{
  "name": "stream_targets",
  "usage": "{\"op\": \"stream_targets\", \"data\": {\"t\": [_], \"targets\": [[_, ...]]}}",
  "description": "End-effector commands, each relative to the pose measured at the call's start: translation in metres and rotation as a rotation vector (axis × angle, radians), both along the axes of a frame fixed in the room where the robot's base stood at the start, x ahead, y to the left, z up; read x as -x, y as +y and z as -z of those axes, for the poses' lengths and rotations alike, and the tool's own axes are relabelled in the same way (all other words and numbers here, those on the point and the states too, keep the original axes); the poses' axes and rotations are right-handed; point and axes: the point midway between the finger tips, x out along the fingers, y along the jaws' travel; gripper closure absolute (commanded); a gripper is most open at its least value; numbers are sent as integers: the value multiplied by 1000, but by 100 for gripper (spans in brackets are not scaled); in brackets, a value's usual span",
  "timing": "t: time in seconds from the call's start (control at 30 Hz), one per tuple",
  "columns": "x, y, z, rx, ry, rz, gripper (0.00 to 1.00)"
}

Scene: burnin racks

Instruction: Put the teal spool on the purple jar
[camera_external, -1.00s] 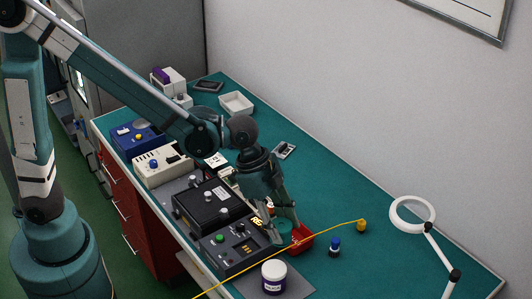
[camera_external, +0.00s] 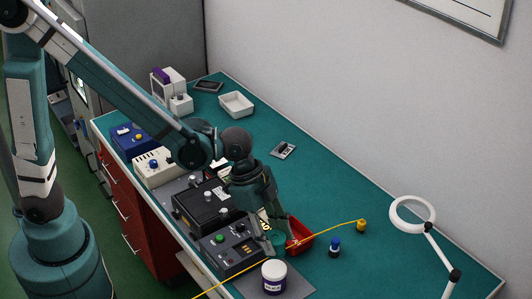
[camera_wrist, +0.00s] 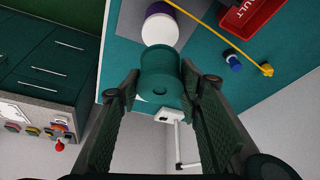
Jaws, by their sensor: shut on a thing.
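The teal spool (camera_wrist: 161,80) is held between the two fingers of my gripper (camera_wrist: 162,88) in the wrist view. In the external view, my gripper (camera_external: 274,246) is pointing down beside the red bin, and the spool is hard to make out between its dark teal fingers. The purple jar (camera_external: 274,281) has a white lid and a pale label and stands upright on a grey mat at the front of the bench. It is just below my gripper in that picture. In the wrist view the jar (camera_wrist: 160,30) appears just beyond the spool; the gap between them cannot be told.
A red bin (camera_external: 306,232) is right of my gripper. A yellow cable (camera_external: 325,230) crosses the bench near gripper and jar. A black control box (camera_external: 225,252) is at left, a blue-capped bottle (camera_external: 334,247) and ring lamp (camera_external: 412,199) at right. The back right bench is clear.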

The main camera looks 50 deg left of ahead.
Motion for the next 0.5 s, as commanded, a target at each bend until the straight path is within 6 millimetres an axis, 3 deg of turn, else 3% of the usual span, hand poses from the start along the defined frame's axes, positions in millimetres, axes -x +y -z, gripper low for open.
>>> {"op": "stream_targets", "data": {"t": [0.23,0.5], "targets": [[0,0,26,0,0,0,78],[0,0,33,0,0,0,78]]}}
